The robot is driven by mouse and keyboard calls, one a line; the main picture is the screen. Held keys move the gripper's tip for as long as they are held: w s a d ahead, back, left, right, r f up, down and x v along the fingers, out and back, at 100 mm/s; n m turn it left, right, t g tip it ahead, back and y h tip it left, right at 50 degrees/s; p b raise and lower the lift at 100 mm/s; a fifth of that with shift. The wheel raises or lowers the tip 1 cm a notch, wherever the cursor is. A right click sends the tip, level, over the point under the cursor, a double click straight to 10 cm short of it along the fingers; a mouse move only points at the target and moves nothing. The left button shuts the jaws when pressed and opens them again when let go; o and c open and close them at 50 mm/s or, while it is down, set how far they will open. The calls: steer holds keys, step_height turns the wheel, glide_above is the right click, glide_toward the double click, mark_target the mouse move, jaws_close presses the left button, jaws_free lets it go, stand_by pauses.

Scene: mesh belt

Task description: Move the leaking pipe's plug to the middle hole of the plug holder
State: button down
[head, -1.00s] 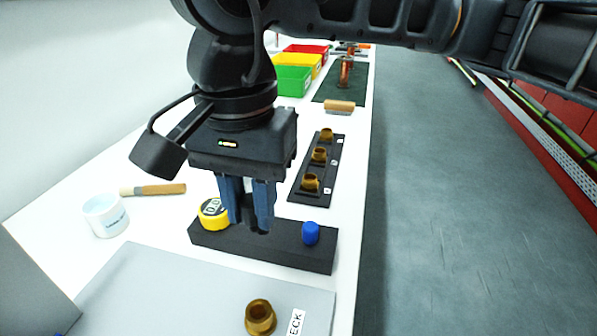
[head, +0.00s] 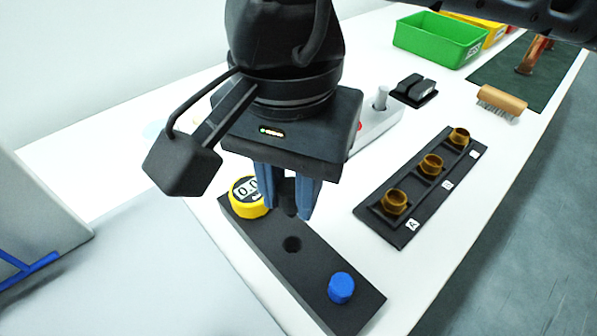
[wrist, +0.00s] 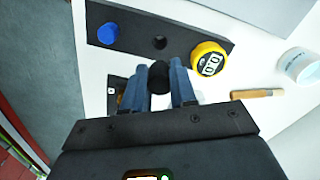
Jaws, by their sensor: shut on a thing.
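The dark plug holder (head: 315,264) is a long block lying on the white table. A blue plug (head: 341,288) stands at its near right end, and an open hole (head: 292,244) shows at its middle. My gripper (head: 288,207) points down above the holder, between the gauge and the hole. Its blue fingers are shut on a small black plug (wrist: 159,77), partly hidden between them. In the wrist view the holder (wrist: 182,36), blue plug (wrist: 107,34) and gauge (wrist: 207,60) lie beyond the fingertips.
A black rack (head: 408,187) with three brass fittings (head: 395,201) stands to the right of the holder. A brush (head: 500,101) and a green bin (head: 440,38) are farther back. A white mug (wrist: 300,66) shows in the wrist view. White table is free between holder and rack.

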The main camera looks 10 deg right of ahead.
mark_target(292, 215)
steer(key=shift+f+b, duration=0.1)
steer(key=shift+b, duration=0.45)
steer(key=shift+f+b, duration=0.2)
steer(key=shift+b, duration=0.15)
step_height(292, 215, down, 5)
steer(key=b, duration=0.6)
steer(key=shift+f, duration=0.1)
steer(key=shift+b, duration=1.4)
stand_by(1.2)
steer(key=shift+f+b, duration=1.3)
steer(key=shift+b, duration=0.4)
steer(key=c, duration=0.8)
jaws_free()
steer(key=shift+r+p, duration=0.4)
steer(key=shift+r, duration=3.55)
